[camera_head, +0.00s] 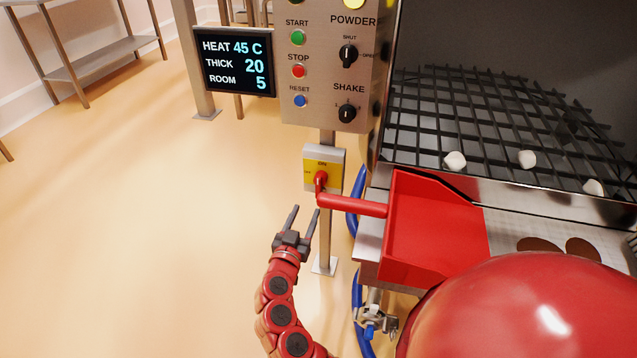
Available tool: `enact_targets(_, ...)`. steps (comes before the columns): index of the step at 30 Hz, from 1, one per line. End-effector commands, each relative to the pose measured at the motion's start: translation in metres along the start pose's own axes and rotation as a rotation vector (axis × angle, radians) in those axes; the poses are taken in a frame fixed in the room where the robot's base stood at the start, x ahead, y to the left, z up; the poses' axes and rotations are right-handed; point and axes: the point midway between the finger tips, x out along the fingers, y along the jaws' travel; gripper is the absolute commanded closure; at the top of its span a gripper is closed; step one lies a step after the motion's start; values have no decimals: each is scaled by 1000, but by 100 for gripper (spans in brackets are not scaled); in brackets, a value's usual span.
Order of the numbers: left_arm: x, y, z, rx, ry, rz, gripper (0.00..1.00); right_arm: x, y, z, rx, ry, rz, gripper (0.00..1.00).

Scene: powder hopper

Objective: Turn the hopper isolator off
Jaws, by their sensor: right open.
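The hopper isolator is a grey box with a yellow plate (312,161) on a post below the control panel. Its red handle (321,178) is at the plate's middle. Small lettering above the handle seems to read ON; another mark at left is too small to read. The handle's exact angle is hard to tell, as a red scoop's grip end overlaps it in the picture just below. My right gripper (301,226) is open and empty, below and a little left of the isolator, fingers pointing up, apart from it. My left gripper is not in view.
The red scoop (432,228) lies at the hopper's front, its grip (350,204) sticking out leftward. The control panel (325,105) with buttons and knobs is above the isolator; a display (234,62) is left of it. Blue hoses hang right of the post.

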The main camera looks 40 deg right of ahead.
Motion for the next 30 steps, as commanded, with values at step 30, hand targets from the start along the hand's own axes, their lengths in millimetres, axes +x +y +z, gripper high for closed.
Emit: enact_targets(30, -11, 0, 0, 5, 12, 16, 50, 144, -2, 0, -1, 1, -6, 48)
